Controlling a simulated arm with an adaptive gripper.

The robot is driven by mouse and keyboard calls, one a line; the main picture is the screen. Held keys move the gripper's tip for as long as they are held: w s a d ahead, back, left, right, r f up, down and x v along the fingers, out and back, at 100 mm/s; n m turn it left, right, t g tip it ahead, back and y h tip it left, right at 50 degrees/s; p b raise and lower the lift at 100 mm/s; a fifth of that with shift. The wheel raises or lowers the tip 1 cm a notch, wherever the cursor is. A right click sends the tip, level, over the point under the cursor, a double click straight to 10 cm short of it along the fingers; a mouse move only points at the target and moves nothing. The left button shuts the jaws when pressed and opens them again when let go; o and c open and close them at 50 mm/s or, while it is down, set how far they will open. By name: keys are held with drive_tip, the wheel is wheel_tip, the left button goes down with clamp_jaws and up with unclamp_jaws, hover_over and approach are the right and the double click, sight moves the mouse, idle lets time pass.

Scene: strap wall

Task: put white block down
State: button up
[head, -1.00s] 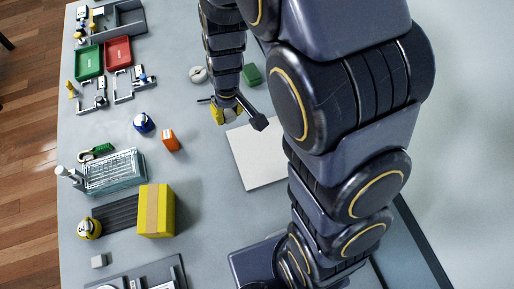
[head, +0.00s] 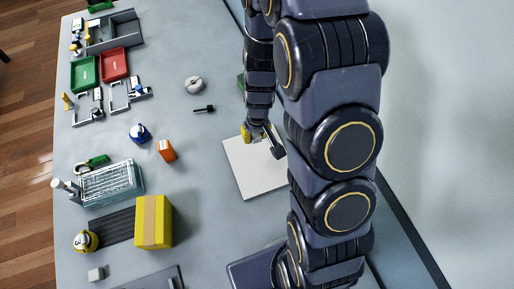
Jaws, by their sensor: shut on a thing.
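My gripper (head: 258,137) is at the end of my arm, low over the upper edge of a white square board (head: 247,180). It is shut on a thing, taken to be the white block. The block itself is too small and too hidden by the fingers to make out against the pale board. I cannot tell whether it touches the board.
A black small part (head: 204,109) and a round grey piece (head: 194,84) lie left of my arm. An orange box (head: 166,150), a blue-capped item (head: 140,133) and a yellow box (head: 154,222) stand further left. A pale small cube (head: 96,274) is at lower left. The board's left part is clear.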

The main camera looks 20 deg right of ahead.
sight(255, 149)
drive_tip(key=shift+f, duration=2.9)
drive_tip(key=o, duration=0.7)
drive_tip(key=shift+f, duration=0.1)
drive_tip(key=shift+o, duration=0.2)
